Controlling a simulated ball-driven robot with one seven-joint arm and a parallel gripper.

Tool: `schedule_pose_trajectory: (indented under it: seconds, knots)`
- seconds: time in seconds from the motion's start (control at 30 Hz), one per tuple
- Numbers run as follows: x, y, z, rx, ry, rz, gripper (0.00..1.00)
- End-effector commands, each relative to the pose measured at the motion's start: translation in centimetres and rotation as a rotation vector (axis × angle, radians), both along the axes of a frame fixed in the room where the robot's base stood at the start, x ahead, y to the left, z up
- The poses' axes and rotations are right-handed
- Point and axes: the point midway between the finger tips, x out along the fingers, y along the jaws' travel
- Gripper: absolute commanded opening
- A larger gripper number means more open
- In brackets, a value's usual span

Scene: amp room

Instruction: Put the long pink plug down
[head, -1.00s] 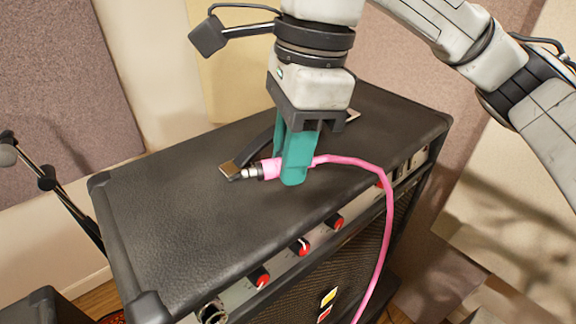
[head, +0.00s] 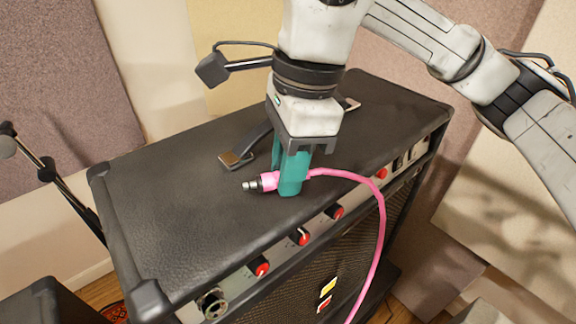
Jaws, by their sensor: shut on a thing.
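The long pink plug (head: 268,181) has a silver tip that points left and a pink cable (head: 380,220) that trails right and down over the amp's front edge. My gripper (head: 290,178), with teal fingers, is shut on the plug's pink body. The fingers hide part of the plug. The plug is at or just above the black top of the amp (head: 170,205), near its front edge. I cannot tell whether it touches the top.
The amp's strap handle (head: 237,158) lies behind the plug. Red knobs (head: 300,236) and a jack socket (head: 212,303) line the front panel below the edge. The left part of the amp top is clear. A microphone stand (head: 60,185) is at the far left.

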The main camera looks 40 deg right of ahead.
Motion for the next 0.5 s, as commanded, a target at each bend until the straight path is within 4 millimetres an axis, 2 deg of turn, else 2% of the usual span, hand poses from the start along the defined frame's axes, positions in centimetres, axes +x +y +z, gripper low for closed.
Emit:
schedule_pose_trajectory:
  seconds: [0.03,0.37,0.4,0.5]
  knots:
    - [-0.04,-0.01,-0.55,-0.003,0.005,-0.001,0.0]
    - [-0.13,-0.01,-1.18,-0.006,0.009,0.0,0.0]
    - [-0.14,-0.01,-1.22,-0.007,0.009,0.0,0.25]
    - [-0.15,-0.01,-1.31,-0.007,0.009,0.001,0.35]
